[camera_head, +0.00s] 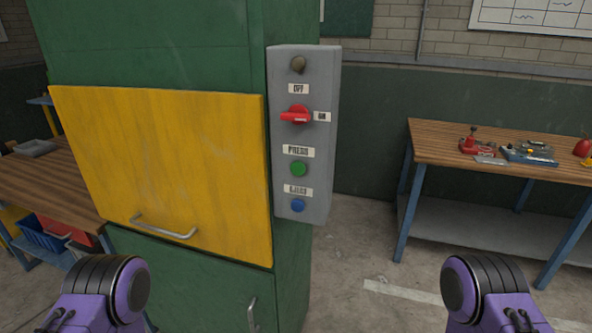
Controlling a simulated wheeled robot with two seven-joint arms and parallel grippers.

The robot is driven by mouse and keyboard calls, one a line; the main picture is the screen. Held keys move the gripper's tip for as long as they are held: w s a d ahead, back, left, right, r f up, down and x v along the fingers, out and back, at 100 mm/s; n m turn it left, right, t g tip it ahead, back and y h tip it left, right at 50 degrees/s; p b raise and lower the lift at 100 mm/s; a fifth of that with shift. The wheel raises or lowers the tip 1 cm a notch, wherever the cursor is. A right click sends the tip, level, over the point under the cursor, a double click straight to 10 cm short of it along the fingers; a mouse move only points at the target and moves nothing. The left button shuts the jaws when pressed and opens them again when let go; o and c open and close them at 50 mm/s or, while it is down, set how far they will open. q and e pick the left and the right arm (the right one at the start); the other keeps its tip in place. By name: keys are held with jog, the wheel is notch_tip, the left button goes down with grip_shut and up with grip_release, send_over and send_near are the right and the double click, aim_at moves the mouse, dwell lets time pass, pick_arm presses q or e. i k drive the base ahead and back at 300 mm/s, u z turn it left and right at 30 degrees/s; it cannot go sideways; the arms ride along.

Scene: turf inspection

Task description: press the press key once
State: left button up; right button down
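A grey control box (323,190) is fixed to the right side of a green cabinet. The press key is a round green button (299,169) below the label PRESS (298,151). Below it is a blue button (298,206) under its own label. Above are a red rotary switch (296,115), its handle pointing left, between the labels OFF (298,88) and a second small one, and a dull round lamp (298,64) at the top. Parts of my two purple arms show at the bottom left and bottom right, apart from the box. Neither gripper is visible.
The green cabinet (150,45) has a yellow door (165,150) with a metal handle (163,227). A wooden workbench (440,142) with tools stands at right, another wooden table (40,185) at left. Open floor lies between the box and the right bench.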

aim_at(297, 168)
jog(key=u, duration=2.05)
jog(key=k, duration=0.95)
jog(key=z, duration=0.95)
jog(key=i, duration=0.5)
jog(key=u, duration=0.05)
